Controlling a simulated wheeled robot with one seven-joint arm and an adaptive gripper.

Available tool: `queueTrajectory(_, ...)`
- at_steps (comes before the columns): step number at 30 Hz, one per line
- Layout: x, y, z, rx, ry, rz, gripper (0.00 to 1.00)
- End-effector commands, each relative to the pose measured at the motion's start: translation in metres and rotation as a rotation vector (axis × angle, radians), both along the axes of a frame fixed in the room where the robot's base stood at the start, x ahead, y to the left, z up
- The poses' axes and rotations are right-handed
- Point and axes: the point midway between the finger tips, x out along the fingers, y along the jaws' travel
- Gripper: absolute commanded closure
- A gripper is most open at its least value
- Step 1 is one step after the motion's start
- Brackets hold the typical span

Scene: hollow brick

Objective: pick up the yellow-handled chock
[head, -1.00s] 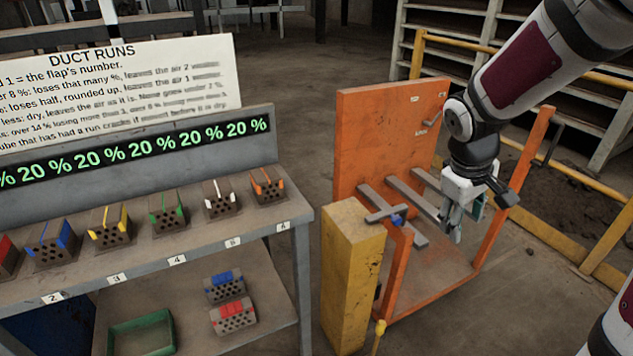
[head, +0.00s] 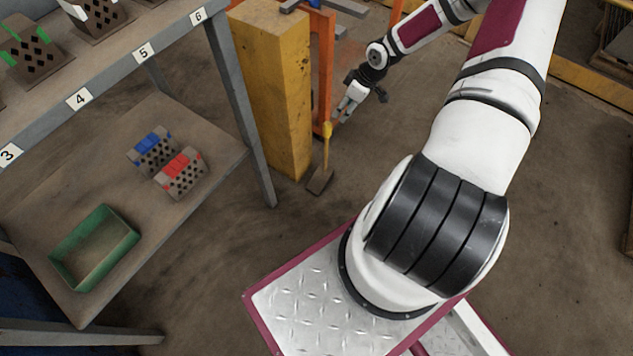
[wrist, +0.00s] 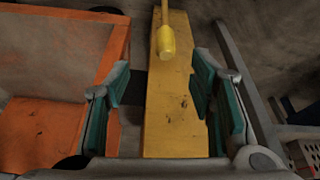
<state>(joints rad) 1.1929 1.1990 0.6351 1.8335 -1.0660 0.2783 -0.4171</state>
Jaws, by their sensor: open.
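The chock (head: 320,181) is a dark block on the floor at the foot of the yellow post. Its yellow handle (head: 327,146) stands upright from it. My gripper (head: 342,115) is open and empty, just above and to the right of the handle's top in the head view. In the wrist view, the handle's rounded yellow end (wrist: 166,42) shows ahead, between the lines of the two open fingers (wrist: 162,75) and apart from both. The chock's block is not clear in the wrist view.
The yellow post (head: 275,90) stands close beside the chock; it also fills the middle of the wrist view (wrist: 175,120). The orange cart (wrist: 60,130) is close by. A grey bench (head: 235,95) with bricks and a green tray (head: 95,248) is left. Floor right of the chock is clear.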

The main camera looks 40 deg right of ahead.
Motion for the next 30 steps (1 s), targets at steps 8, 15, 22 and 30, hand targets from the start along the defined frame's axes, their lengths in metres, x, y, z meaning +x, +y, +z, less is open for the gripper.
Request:
queueTrajectory(8,0.007,0.001,-0.035,0.030,-0.040,-0.007,0.50)
queueTrajectory(15,0.021,0.010,-0.077,0.031,-0.038,-0.005,0.50)
queueTrajectory(22,0.030,0.015,-0.101,0.029,-0.037,-0.008,0.50)
queueTrajectory(30,0.037,0.022,-0.124,0.030,-0.038,-0.006,0.50)
